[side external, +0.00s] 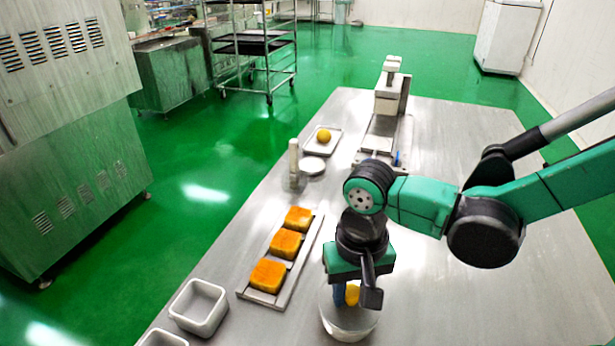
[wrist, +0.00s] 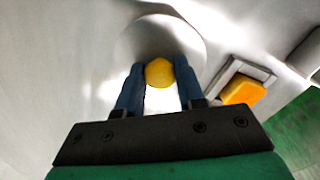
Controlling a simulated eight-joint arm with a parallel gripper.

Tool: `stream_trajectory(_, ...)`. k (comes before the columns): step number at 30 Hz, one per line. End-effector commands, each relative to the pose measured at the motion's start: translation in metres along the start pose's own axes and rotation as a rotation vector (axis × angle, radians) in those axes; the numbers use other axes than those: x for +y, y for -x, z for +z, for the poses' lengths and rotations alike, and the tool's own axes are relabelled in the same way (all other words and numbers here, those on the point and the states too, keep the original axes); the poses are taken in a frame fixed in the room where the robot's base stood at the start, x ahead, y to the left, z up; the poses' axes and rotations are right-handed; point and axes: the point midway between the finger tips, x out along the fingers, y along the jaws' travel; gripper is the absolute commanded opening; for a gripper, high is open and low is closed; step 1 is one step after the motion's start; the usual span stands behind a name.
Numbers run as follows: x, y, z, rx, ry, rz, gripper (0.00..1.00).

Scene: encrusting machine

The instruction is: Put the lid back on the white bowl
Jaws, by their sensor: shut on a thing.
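My gripper (side external: 352,296) points down at the near part of the steel table. Its two blue fingers are shut on a yellow knob (wrist: 158,73), which I take to be the lid's handle; the knob also shows in the side view (side external: 352,293). Directly below is the white bowl (side external: 348,323), round and pale, partly hidden by my gripper. In the wrist view a pale round shape (wrist: 160,38) lies behind the knob; I cannot tell lid from bowl there. Whether the lid touches the bowl's rim or hangs above it is unclear.
A metal tray (side external: 309,262) with three orange blocks lies left of the bowl. Empty white square containers (side external: 199,307) stand at the near left edge. A small tray with a yellow ball (side external: 324,136) and a white device (side external: 390,95) are farther back. The table's right side is clear.

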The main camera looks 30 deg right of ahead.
Motion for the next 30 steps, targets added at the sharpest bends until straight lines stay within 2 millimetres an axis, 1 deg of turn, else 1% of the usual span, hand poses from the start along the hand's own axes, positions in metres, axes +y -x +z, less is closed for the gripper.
stream_trajectory(9, 0.0, -0.0002, 0.0, 0.0, 0.0, 0.0, 0.0)
stream_trajectory(10, 0.0, -0.0002, 0.0, 0.0, 0.0, 0.0, 0.41)
stream_trajectory(11, 0.0, -0.0002, 0.0, 0.0, 0.0, 0.0, 0.5)
stream_trajectory(12, 0.0, -0.0002, 0.0, 0.0, 0.0, 0.0, 0.61)
stream_trajectory(13, 0.0, -0.0002, 0.0, 0.0, 0.0, 0.0, 0.7)
stream_trajectory(20, 0.0, -0.0002, 0.0, 0.0, 0.0, 0.0, 0.7)
stream_trajectory(21, 0.0, -0.0002, 0.0, 0.0, 0.0, 0.0, 0.81)
stream_trajectory(23, 0.0, -0.0002, 0.0, 0.0, 0.0, 0.0, 0.98)
stream_trajectory(24, 0.0, -0.0002, 0.0, 0.0, 0.0, 0.0, 1.0)
stream_trajectory(30, 0.0, 0.0002, 0.0, 0.0, 0.0, 0.0, 1.0)
